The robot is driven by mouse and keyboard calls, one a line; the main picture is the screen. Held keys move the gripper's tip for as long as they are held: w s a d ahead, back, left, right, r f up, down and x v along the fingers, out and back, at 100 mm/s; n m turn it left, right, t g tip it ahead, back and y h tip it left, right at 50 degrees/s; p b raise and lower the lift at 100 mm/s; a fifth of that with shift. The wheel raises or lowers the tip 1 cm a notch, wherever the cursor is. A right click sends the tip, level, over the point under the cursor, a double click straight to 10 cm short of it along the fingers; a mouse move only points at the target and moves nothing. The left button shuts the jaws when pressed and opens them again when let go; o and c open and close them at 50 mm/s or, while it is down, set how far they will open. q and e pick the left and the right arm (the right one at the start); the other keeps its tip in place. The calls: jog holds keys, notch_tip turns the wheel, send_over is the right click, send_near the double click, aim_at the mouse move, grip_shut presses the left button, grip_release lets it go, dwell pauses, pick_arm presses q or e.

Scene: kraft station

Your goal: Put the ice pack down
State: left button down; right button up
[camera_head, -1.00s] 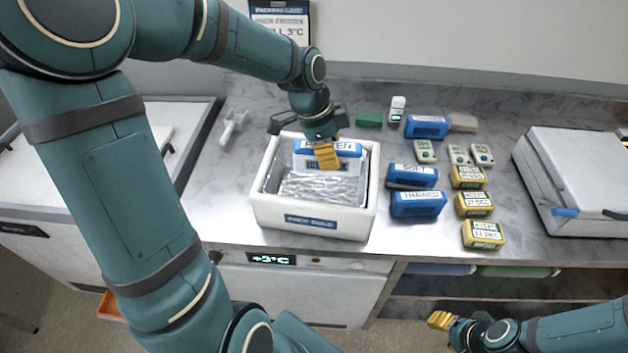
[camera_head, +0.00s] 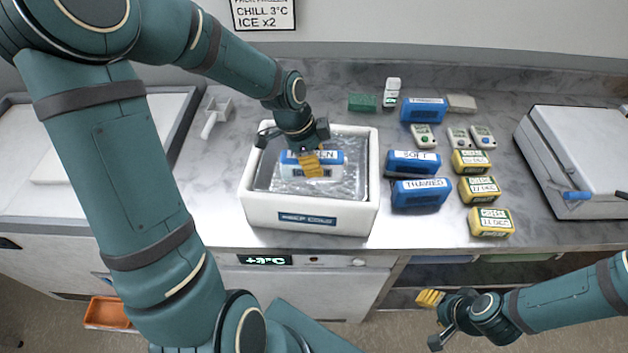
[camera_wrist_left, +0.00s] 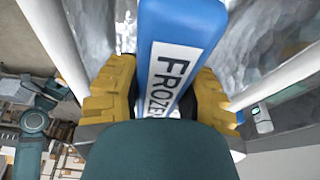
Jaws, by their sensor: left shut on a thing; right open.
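A blue and white ice pack labelled FROZEN (camera_head: 330,160) is inside the white foam box (camera_head: 262,213), over the crinkled silver liner (camera_head: 345,191). My left gripper (camera_head: 310,165) reaches into the box from above and is shut on the ice pack. In the left wrist view the ice pack (camera_wrist_left: 180,50) sits between the yellow fingers (camera_wrist_left: 160,90). I cannot tell whether its underside touches the liner. My right gripper (camera_head: 432,318) is open and empty, low in front of the counter.
Blue packs labelled SOFT (camera_head: 412,168) and THAWED (camera_head: 420,200) lie right of the box, with another blue pack (camera_head: 423,116) behind. Yellow cheese packs (camera_head: 490,229) and small white-green devices (camera_head: 423,142) lie further right. A grey case (camera_head: 575,150) stands at the far right.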

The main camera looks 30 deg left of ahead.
pick_arm(q)
jog(key=shift+f+b, duration=0.35)
jog(key=shift+f, duration=2.65)
jog(key=shift+f, duration=0.15)
jog(key=c, duration=0.6)
grip_release()
